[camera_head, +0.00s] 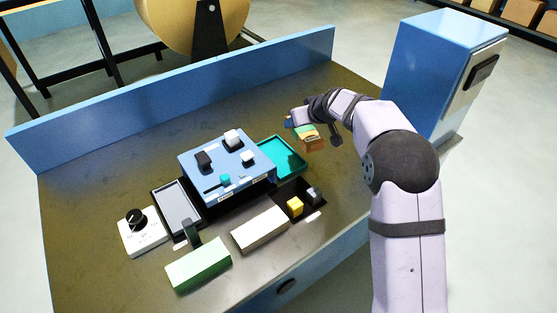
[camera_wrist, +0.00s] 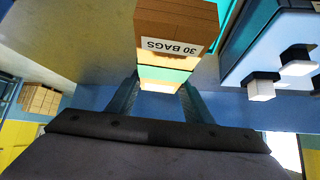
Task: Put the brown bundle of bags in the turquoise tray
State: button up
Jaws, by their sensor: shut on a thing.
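The brown bundle of bags (camera_head: 312,144) has an orange and green band and, in the wrist view, a white "30 BAGS" label on its brown block (camera_wrist: 176,22). My gripper (camera_head: 303,128) is shut on it, with a finger on each side of the banded end in the wrist view (camera_wrist: 160,92). The turquoise tray (camera_head: 281,153) lies on the table just left of the bundle in the head view, partly hidden by the blue box. A strip of the tray (camera_wrist: 238,38) shows right of the bundle in the wrist view. The bundle appears held up, beside the tray.
A blue box with knobs (camera_head: 212,165) stands left of the tray. A grey tray (camera_head: 177,204), white dial box (camera_head: 141,236), green block (camera_head: 199,264), pale block (camera_head: 260,230) and black tray with small cubes (camera_head: 283,193) are nearby. A blue wall (camera_head: 180,95) edges the table's back.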

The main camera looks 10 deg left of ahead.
jog(key=a+f+n+g+y, duration=0.1)
jog(key=a+f+n+y, duration=0.15)
jog(key=a, duration=0.65)
jog(key=p, duration=0.3)
send_near(268, 146)
jog(key=shift+h, duration=0.45)
jog(key=shift+w+a+f, duration=0.55)
jog(key=shift+w+a, duration=0.05)
jog(key=shift+a, duration=0.25)
jog(key=shift+w+a+f, duration=0.55)
jog(key=shift+w+a, duration=0.1)
jog(key=shift+a, duration=0.15)
jog(key=shift+f+b, duration=0.25)
jog(key=shift+b, duration=0.05)
jog(key=shift+f, duration=0.15)
jog(key=o, duration=0.8)
jog(key=shift+b, duration=0.3)
jog(key=shift+o, duration=0.6)
jog(key=shift+p, duration=0.35)
jog(key=b+v, duration=0.5)
jog(key=v, duration=0.7)
jog(key=shift+r, duration=0.2)
